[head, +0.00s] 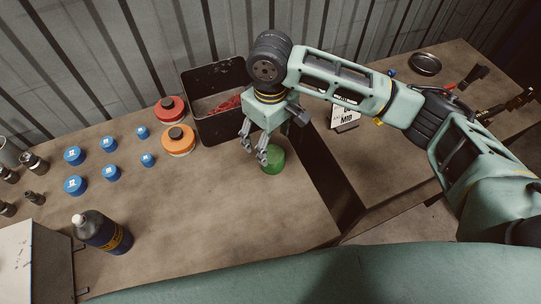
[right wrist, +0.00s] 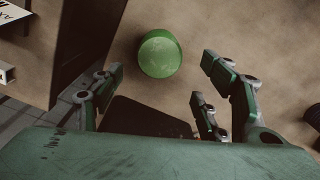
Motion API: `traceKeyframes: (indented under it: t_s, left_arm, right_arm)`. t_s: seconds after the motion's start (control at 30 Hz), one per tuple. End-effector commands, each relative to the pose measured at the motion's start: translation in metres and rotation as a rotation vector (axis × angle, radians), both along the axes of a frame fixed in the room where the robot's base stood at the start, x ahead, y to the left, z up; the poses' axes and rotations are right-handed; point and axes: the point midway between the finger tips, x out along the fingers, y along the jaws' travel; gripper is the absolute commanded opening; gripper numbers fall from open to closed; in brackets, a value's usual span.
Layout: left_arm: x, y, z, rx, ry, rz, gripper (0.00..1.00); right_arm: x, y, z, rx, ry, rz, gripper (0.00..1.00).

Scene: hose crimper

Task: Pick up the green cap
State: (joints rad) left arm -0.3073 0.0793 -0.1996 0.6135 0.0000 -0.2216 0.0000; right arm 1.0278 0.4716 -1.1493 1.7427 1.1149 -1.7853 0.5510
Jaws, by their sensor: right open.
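The green cap (head: 272,160) stands on the brown table near its right edge in the head view. In the right wrist view the green cap (right wrist: 160,54) lies just beyond the fingertips, roughly between the left finger and the right fingers. My right gripper (head: 254,148) is open and empty, pointing down beside the cap, on its left in the head view. Its spread fingers also show in the right wrist view (right wrist: 158,82). I cannot tell whether any finger touches the cap. My left gripper is not in view.
A black bin (head: 217,127) with red items stands behind the cap. Red (head: 170,112) and orange (head: 179,147) round containers, several blue caps (head: 75,185) and a dark bottle (head: 101,231) stand to the left. A gap separates a second table (head: 385,165) at right. The front middle is clear.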

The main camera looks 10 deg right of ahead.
Motion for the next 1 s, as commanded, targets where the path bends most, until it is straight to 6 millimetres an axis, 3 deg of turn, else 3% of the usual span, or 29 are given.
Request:
traceKeyframes:
  t_s: [0.27, 0.6, 0.9, 1.0]
  left_arm:
    - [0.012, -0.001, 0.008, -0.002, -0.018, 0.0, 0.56]
    - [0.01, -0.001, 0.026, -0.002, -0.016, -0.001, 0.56]
    - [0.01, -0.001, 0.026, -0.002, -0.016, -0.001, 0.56]
    - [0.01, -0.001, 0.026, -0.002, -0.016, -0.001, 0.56]
  right_arm:
    - [-0.001, -0.002, -0.027, -0.001, 0.003, -0.001, 0.68]
    - [-0.002, -0.008, -0.072, -0.001, 0.002, 0.001, 0.68]
    - [-0.002, -0.008, -0.079, -0.001, -0.001, 0.001, 0.68]
    - [-0.002, -0.008, -0.079, -0.001, -0.001, 0.001, 0.59]
